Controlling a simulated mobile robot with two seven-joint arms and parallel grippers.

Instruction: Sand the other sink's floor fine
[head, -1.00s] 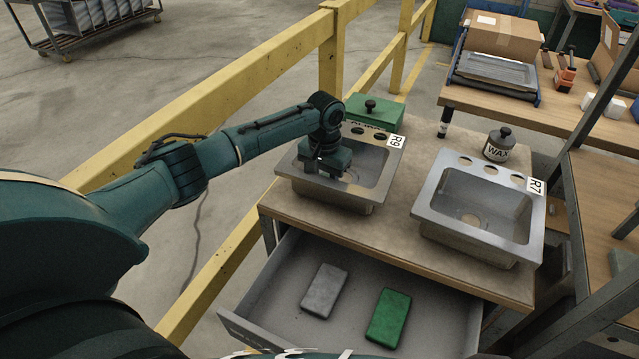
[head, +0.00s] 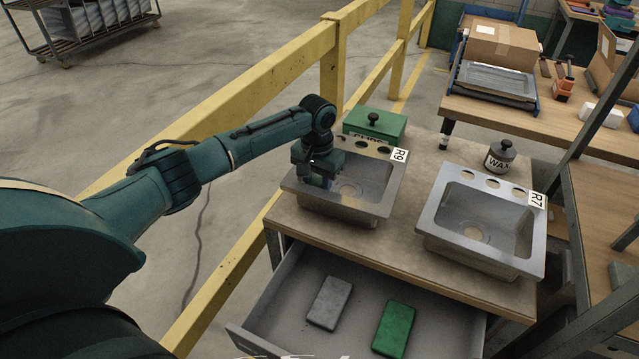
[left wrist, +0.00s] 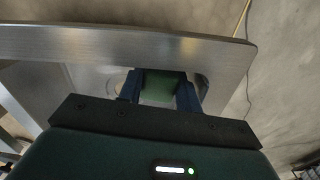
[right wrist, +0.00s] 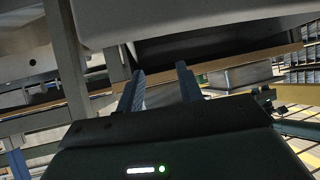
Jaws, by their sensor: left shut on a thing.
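Sink R9 (head: 376,208) sits at the left of the bench and sink R7 (head: 440,222) at the right. Each is a steel basin with tap holes along its back rim and a drain in its floor. My left gripper (head: 318,180) reaches down into the left part of sink R9. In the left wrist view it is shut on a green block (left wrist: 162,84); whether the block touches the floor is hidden. A grey block (head: 329,303) and another green block (head: 394,328) lie in the open drawer. My right gripper (right wrist: 160,85) is open and empty, outside the head view.
A green lidded box (head: 375,125) stands behind sink R9 and a wax tin (head: 500,156) behind sink R7. The drawer (head: 290,318) juts out below the bench. A yellow rail (head: 240,95) runs along the left. A grey post (head: 590,120) stands at the right.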

